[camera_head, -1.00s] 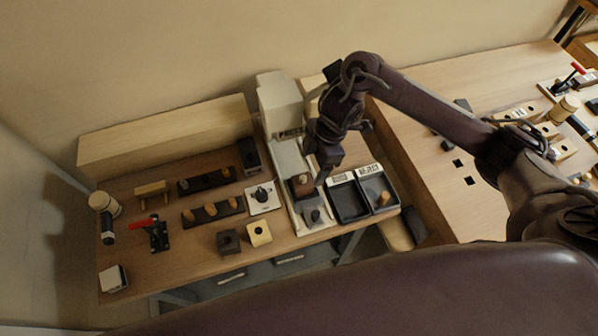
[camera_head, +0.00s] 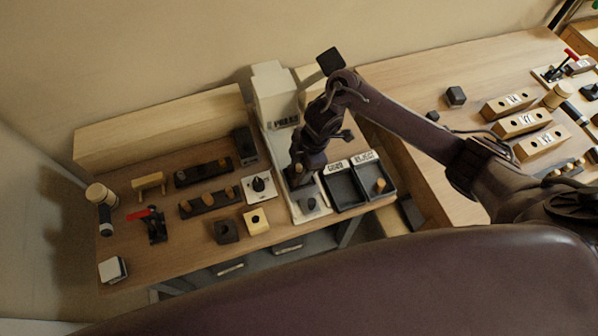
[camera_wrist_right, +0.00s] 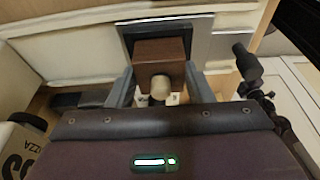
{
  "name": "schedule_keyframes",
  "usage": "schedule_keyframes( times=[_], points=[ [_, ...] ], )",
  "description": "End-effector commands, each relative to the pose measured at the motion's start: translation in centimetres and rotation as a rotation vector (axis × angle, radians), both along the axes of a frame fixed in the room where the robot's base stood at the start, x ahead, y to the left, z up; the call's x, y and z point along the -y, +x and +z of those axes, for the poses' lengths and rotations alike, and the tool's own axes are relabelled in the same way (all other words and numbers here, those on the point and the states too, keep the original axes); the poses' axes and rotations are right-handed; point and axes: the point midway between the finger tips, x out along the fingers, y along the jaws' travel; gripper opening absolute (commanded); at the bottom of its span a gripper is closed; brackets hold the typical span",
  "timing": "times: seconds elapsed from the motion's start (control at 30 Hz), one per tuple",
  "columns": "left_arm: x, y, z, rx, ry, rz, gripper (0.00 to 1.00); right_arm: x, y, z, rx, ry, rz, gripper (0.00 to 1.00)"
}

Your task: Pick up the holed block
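A brown block (camera_wrist_right: 160,50) with a pale round peg (camera_wrist_right: 161,88) in it shows in the right wrist view, over a dark square opening in a grey plate. My right gripper (camera_wrist_right: 162,78) has one finger on each side of this block; whether they touch it is unclear. In the head view my right gripper (camera_head: 298,180) is down at the press (camera_head: 274,95) and mostly hides the block. Two other blocks with holes, a dark one (camera_head: 226,231) and a pale yellow one (camera_head: 256,221), stand near the bench's front edge. My left gripper is not in view.
Two black trays (camera_head: 343,190) stand right of the press, the right one holding a tan peg (camera_head: 380,185). A white knob plate (camera_head: 259,189), dark peg racks (camera_head: 210,202) and a red-handled clamp (camera_head: 155,226) stand left.

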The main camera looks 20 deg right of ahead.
Motion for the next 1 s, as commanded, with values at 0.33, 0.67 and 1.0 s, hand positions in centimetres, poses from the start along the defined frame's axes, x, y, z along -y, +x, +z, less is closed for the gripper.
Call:
schedule_keyframes(
  times=[0.33, 0.67, 1.0],
  points=[
    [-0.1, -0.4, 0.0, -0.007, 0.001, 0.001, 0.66, 0.0, 0.0, 0.0, 0.001, 0.000, 0.000, 0.22],
    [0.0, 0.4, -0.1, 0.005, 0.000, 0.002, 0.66, 0.0, 0.2, 2.0, 0.005, 0.001, 0.002, 0.22],
    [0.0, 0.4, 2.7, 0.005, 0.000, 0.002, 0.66, 0.2, 0.4, 11.5, 0.013, -0.005, 0.004, 0.22]
  ],
)
